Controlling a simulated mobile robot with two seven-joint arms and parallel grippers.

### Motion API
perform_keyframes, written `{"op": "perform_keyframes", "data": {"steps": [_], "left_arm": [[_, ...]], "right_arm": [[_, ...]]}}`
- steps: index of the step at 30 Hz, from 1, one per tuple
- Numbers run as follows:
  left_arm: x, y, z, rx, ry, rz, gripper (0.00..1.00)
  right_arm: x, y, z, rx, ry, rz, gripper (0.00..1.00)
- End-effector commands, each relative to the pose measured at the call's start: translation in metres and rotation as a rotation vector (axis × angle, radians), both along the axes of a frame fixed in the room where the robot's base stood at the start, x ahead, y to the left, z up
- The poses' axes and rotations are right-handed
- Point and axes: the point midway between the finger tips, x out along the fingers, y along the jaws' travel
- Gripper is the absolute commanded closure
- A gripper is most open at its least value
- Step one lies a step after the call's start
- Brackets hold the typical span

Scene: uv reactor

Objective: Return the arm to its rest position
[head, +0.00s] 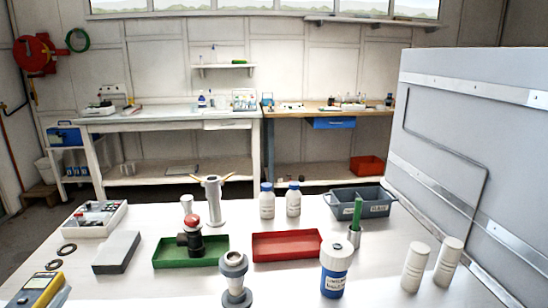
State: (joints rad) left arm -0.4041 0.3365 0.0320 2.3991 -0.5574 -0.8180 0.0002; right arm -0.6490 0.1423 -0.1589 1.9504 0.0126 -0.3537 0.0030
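Neither of my arms nor grippers shows in the head view, so I cannot see whether they are open or shut. The white work table (135,281) fills the front of the view. On it stand a green tray (165,252) with a dark valve-like fitting (190,240) with a red top, and a red tray (288,246). A grey flanged fitting (234,277) stands in front of them.
Two white cylinders (415,267) (448,261) stand near a tall grey panel (470,150) on the right. Two white bottles (267,201) (293,200) and a grey bin (362,201) stand behind. A yellow meter (36,290) lies front left. The table's front left-centre is clear.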

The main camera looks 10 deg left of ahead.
Motion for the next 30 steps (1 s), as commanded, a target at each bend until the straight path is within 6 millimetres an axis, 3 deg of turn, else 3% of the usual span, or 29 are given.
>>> {"op": "perform_keyframes", "data": {"steps": [1,3,6,12,19,30], "left_arm": [[-0.012,-0.007,-0.027,-0.104,0.095,0.028,0.17],[-0.030,-0.019,-0.060,-0.228,0.224,0.061,0.17],[-0.057,-0.040,-0.097,-0.371,0.394,0.092,0.17],[-0.107,-0.082,-0.140,-0.565,0.664,0.113,0.17],[-0.162,-0.128,-0.164,-0.726,0.937,0.104,0.17],[-0.130,-0.138,-0.200,-0.749,0.787,0.009,0.17]], "right_arm": [[0.000,0.000,0.000,0.001,0.001,-0.001,0.31],[0.000,0.001,0.000,0.001,0.001,0.000,0.31],[0.000,0.001,0.000,0.002,0.001,0.000,0.31],[-0.001,0.001,0.000,0.003,0.002,-0.001,0.31],[-0.001,0.001,-0.001,0.003,0.003,-0.001,0.31],[-0.001,0.001,-0.002,0.003,0.003,-0.002,0.31]]}}
